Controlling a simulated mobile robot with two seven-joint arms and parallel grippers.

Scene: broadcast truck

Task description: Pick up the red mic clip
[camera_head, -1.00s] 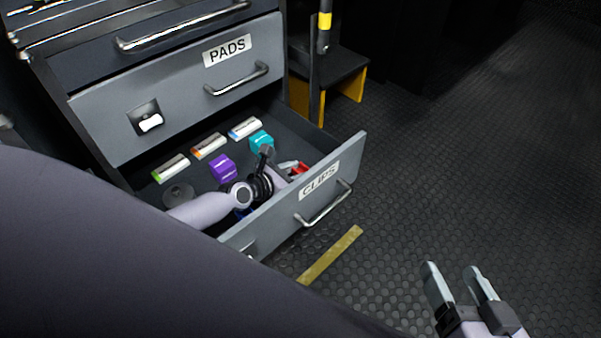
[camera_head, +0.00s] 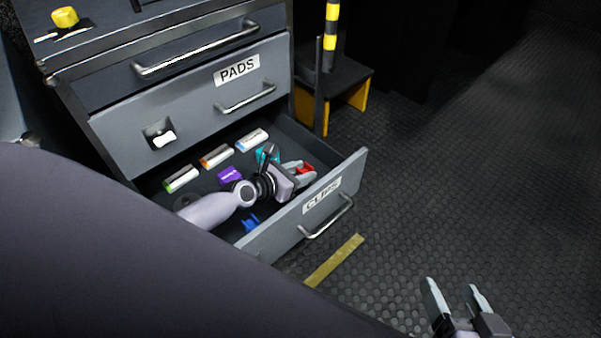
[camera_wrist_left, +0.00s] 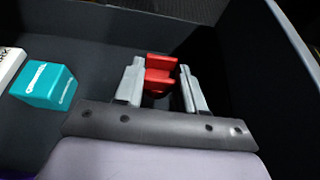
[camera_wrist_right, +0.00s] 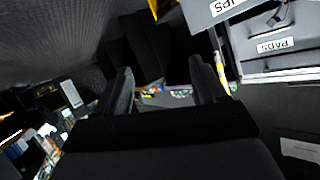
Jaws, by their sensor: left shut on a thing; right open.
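The red mic clip (camera_head: 306,169) is inside the open CLIPS drawer, near its right front corner. In the left wrist view the red clip (camera_wrist_left: 160,72) sits between the two fingers of my left gripper (camera_wrist_left: 162,85). My left gripper (camera_head: 299,171) is down in the drawer and shut on the clip. Part of the clip is hidden by the fingers. My right gripper (camera_head: 458,297) is open and empty above the floor at the lower right. Its fingers also show apart in the right wrist view (camera_wrist_right: 163,88).
The CLIPS drawer (camera_head: 285,217) also holds a purple block (camera_head: 229,175), a teal block (camera_head: 264,154), a blue clip (camera_head: 250,222) and several labelled packs. The PADS drawer (camera_head: 190,95) above is closed. A black and yellow step (camera_head: 340,90) stands behind. The floor at right is clear.

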